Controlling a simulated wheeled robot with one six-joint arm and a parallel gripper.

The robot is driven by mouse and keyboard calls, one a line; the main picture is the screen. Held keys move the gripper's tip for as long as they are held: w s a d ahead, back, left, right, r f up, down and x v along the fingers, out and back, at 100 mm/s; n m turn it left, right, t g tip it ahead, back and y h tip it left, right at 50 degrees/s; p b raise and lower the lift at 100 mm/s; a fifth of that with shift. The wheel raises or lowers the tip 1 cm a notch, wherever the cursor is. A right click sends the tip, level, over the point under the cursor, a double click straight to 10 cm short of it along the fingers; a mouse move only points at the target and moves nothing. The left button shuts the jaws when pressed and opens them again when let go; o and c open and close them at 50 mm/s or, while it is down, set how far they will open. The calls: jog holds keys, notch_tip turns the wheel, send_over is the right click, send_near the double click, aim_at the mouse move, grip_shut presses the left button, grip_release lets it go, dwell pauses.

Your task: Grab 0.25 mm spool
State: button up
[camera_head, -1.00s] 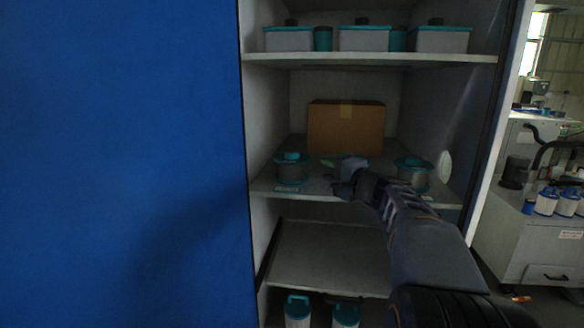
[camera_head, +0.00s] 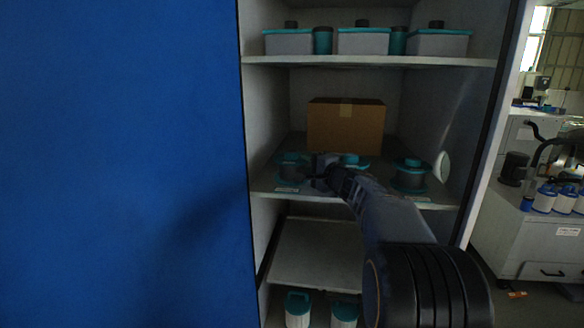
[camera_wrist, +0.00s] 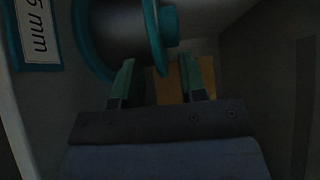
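Three grey wire spools with teal flanges stand on the middle shelf. In the head view the left spool (camera_head: 289,171) is partly behind my gripper (camera_head: 318,170), the middle spool (camera_head: 353,161) is mostly hidden by my arm, and the right spool (camera_head: 410,174) is clear. In the wrist view one spool (camera_wrist: 117,32) fills the upper left, close ahead of my gripper (camera_wrist: 157,78). A white label (camera_wrist: 38,32) beside it reads "5 mm", its first part cut off. My two fingers are apart, with no spool held between them. Contact cannot be told.
A cardboard box (camera_head: 345,127) stands behind the spools. Lidded bins (camera_head: 362,42) fill the shelf above. A slanted panel (camera_head: 318,250) and white-and-teal containers (camera_head: 298,309) are below. The blue cabinet panel (camera_head: 120,160) closes off the left side.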

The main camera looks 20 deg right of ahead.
grip_shut()
dwell(1.3)
jog(key=shift+r, duration=0.15)
